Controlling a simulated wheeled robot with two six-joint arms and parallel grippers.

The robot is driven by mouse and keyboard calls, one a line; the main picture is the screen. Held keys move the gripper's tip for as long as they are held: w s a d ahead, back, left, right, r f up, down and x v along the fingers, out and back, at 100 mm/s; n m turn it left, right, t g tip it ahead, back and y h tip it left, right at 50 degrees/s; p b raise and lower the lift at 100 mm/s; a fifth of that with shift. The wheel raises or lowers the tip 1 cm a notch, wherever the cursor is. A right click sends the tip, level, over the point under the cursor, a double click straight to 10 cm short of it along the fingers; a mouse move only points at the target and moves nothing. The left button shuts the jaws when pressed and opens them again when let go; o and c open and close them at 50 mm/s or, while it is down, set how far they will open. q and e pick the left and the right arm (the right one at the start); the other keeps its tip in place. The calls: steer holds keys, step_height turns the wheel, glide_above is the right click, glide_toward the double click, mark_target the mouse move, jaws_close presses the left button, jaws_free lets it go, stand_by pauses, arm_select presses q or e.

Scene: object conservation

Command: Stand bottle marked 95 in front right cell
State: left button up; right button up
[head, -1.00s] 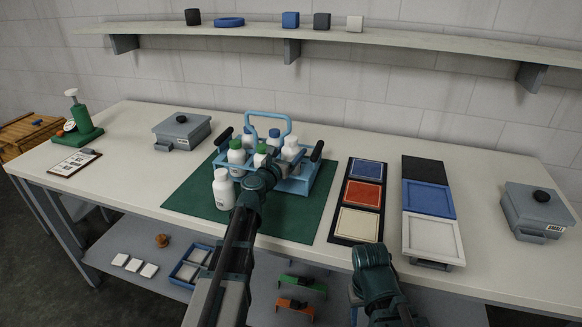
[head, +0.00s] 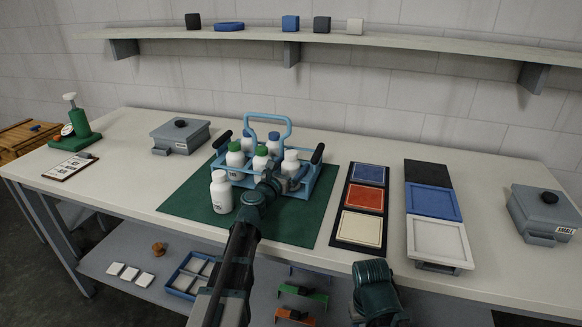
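A blue carrier (head: 309,180) with a tall handle stands on the green mat. It holds several white bottles, with green-capped ones at the front left (head: 235,160) and front middle (head: 261,161). A white-capped bottle (head: 291,163) is in the front right cell, its lower part hidden. My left gripper (head: 287,181) is at this bottle and appears shut on it; its fingers are partly hidden. Another white-capped bottle (head: 221,193) stands on the mat outside the carrier, front left. The number marks are too small to read. My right gripper (head: 373,278) is low at the table's front edge, fingers hidden.
The green mat (head: 184,196) has free room left of the carrier. Right of it lie a panel of coloured squares (head: 342,220) and a stepped tray rack (head: 437,238). Grey lidded boxes stand at the back left (head: 180,139) and far right (head: 541,213).

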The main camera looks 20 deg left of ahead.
arm_select(q)
steer(key=shift+r+p, duration=0.25)
steer(key=shift+p, duration=0.05)
steer(key=s, duration=0.4)
steer(key=s+a, duration=0.1)
steer(key=s, duration=0.3)
steer(key=s+a, duration=0.1)
steer(key=s, duration=0.2)
steer(key=shift+s+a+f, duration=0.1)
steer(key=shift+s+a, duration=0.05)
steer(key=shift+s, duration=0.25)
